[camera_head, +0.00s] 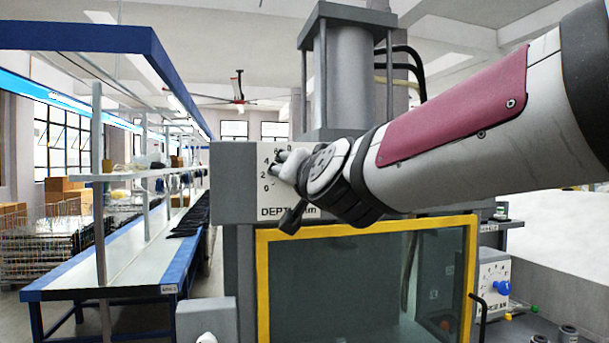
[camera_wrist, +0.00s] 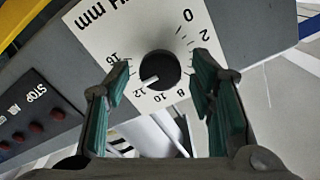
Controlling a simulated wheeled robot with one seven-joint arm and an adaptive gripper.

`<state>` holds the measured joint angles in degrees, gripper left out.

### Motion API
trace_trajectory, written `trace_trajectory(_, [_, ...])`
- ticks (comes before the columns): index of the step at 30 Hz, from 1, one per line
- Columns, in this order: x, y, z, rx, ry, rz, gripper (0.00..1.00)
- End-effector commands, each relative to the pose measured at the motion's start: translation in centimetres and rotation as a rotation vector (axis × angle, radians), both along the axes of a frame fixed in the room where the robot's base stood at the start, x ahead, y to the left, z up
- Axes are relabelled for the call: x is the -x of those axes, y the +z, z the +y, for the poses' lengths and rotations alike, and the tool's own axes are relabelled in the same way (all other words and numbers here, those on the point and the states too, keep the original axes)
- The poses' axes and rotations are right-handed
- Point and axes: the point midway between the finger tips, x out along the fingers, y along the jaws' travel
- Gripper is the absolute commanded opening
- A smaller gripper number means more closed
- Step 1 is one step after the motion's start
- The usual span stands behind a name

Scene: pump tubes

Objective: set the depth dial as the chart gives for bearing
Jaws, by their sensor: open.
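The depth dial (camera_wrist: 160,70) is a round black knob with a white pointer mark, on a white plate (camera_wrist: 105,35) with numbers around it. The mark points to the lower left of the picture, close to 12. My gripper (camera_wrist: 159,80) is open, its green-padded fingers to either side of the knob in the picture; I cannot tell whether they touch it. In the head view my gripper (camera_head: 283,180) is in front of the plate (camera_head: 273,212) marked DEPTH mm and hides the knob and part of the scale. I cannot make out a chart.
Below the dial is a yellow-framed clear guard (camera_head: 350,285). A panel with STOP and several red buttons (camera_wrist: 35,127) is beside the plate in the wrist view. A second panel with a blue knob (camera_head: 502,288) is at right. A long blue-edged bench (camera_head: 120,255) runs along the left.

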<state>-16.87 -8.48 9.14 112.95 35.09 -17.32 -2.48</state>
Motion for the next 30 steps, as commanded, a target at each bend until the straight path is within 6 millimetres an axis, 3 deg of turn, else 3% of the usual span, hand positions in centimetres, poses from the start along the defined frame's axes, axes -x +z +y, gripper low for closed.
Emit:
trace_trajectory(5, [1.7,0.1,-0.5,0.0,-0.001,-0.002,0.5])
trace_trajectory(18, [9.3,0.1,-2.7,0.0,-0.001,-0.002,0.5])
trace_trajectory(24, [11.0,0.0,-3.2,0.0,-0.001,-0.001,0.5])
trace_trajectory(30, [11.5,-0.1,-3.3,0.0,0.001,0.001,0.5])
